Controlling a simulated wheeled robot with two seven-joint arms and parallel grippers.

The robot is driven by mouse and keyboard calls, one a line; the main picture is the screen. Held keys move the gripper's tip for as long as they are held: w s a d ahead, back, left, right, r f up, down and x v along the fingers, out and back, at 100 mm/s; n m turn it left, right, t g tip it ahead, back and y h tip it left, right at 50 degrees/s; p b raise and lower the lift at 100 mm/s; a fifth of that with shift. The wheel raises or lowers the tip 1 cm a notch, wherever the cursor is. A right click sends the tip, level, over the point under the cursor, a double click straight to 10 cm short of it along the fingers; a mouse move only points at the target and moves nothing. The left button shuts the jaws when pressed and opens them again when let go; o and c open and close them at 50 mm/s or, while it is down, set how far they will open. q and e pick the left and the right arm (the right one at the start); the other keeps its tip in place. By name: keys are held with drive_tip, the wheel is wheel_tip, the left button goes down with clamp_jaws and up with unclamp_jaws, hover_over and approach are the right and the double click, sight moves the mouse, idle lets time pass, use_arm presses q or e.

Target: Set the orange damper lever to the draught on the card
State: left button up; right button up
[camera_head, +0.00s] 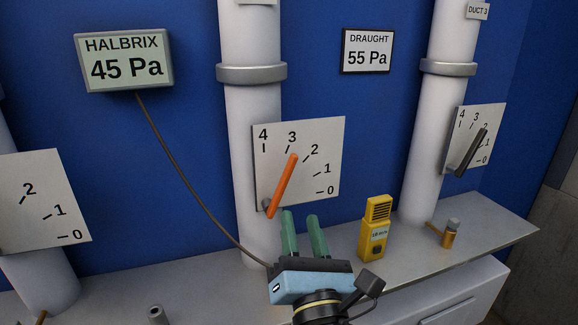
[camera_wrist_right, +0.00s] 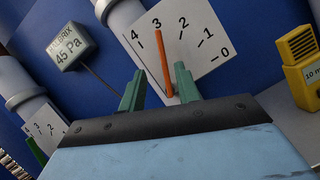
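The orange damper lever (camera_head: 283,185) is on a white scale plate (camera_head: 328,165) on the middle duct. It points up and a little right, close to the 3 mark. It also shows in the right wrist view (camera_wrist_right: 164,62), its tip just under the 3. The draught card (camera_head: 368,51) on the blue wall reads 55 Pa. The Halbrix display (camera_head: 124,61) reads 45 Pa. My right gripper (camera_head: 300,215) is open and empty, its green fingers just below and right of the lever's lower end, apart from it.
A yellow device (camera_head: 376,228) stands on the grey ledge (camera_head: 480,225), right of my right gripper. A dark lever (camera_head: 470,152) is on the right duct's scale. Another scale plate (camera_head: 42,200) is at the left. A cable (camera_head: 180,175) hangs from the display to the ledge.

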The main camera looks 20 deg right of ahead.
sight(290, 173)
drive_tip(key=p+x, duration=0.3)
drive_tip(key=x, duration=1)
drive_tip(key=shift+f, duration=0.1)
clamp_jaws()
